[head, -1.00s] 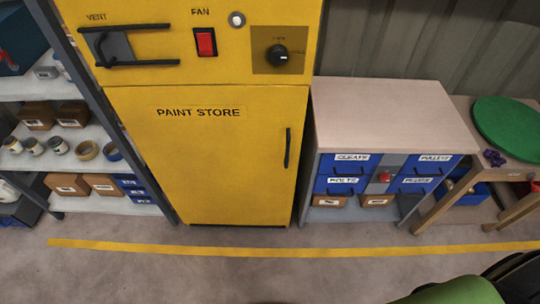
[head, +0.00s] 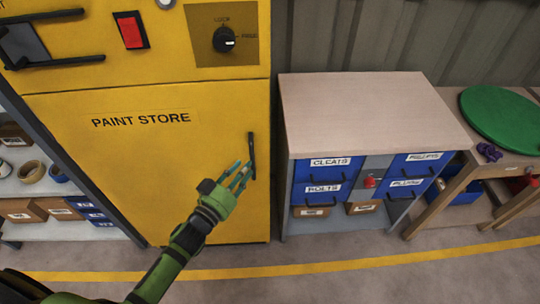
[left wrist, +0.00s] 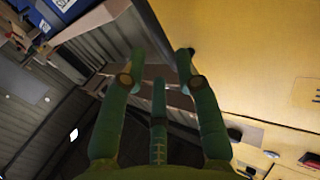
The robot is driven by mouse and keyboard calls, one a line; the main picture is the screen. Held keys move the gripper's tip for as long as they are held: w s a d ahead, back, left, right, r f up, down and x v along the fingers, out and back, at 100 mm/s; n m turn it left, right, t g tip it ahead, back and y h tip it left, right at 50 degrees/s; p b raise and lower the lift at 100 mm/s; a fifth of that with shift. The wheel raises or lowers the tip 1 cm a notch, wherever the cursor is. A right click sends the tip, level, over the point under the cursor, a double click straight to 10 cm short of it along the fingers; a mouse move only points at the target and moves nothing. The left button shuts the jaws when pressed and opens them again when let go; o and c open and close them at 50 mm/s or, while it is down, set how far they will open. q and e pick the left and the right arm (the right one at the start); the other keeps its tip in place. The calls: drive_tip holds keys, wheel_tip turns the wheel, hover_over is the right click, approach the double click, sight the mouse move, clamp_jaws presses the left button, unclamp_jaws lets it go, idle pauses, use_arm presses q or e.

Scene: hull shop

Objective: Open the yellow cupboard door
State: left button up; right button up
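The yellow cupboard door (head: 110,180), lettered PAINT STORE, is shut flush in its yellow cupboard. Its dark upright bar handle (head: 252,155) is on the right side of the door. My left gripper (head: 242,176) is open, its green fingers spread just beside the lower part of the handle. I cannot tell whether a fingertip touches it. In the left wrist view the spread fingers (left wrist: 158,82) have nothing visible between them, and the yellow door (left wrist: 250,60) lies on the right. My right gripper is not in view.
Above the door are a red fan switch (head: 131,30) and a black knob (head: 224,39). A wooden-topped bench (head: 365,110) with blue drawers stands close on the right. A shelf unit (head: 30,190) stands on the left. The floor in front, with a yellow line (head: 330,265), is clear.

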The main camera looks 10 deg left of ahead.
sight(252, 158)
use_arm(q)
drive_tip(key=x, duration=0.6)
drive_tip(key=shift+a, duration=0.15)
drive_tip(key=shift+c, duration=0.4)
clamp_jaws()
